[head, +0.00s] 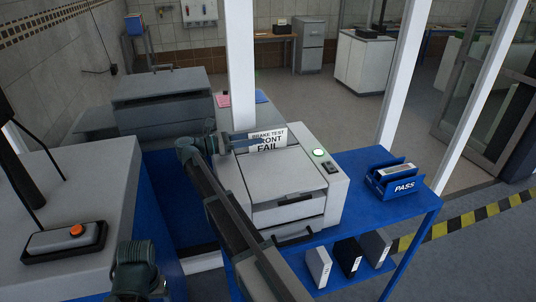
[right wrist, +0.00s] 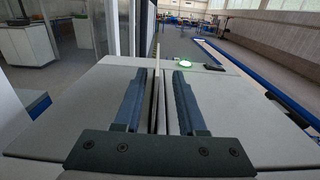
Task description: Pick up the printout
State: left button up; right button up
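The printout (head: 268,143) is a white sheet reading "BRAKE TEST FRONT FAIL". It stands upright out of the top of the grey printer (head: 322,185). My right gripper (head: 248,138) is at the left edge of the sheet in the head view. In the right wrist view the printout (right wrist: 156,58) shows edge-on as a thin strip between the two fingers of my right gripper (right wrist: 160,74). Gaps show on both sides of it, so the gripper is open around it. My left gripper is not in view; only a part of my left arm shows at the bottom.
The printer stands on a blue table (head: 345,208) with a green-lit button (head: 318,153). A blue PASS tray (head: 403,186) is on the right. Several binders (head: 347,256) stand on the lower shelf. A box with an orange button (head: 77,231) is at left. White posts rise behind.

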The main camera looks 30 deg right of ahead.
aim_at(267, 134)
jog(key=x, duration=0.5)
jog(key=shift+w+d+r, duration=0.1)
jog(key=shift+d+r, duration=0.05)
jog(key=shift+r, duration=0.15)
grip_shut()
dwell(1.1)
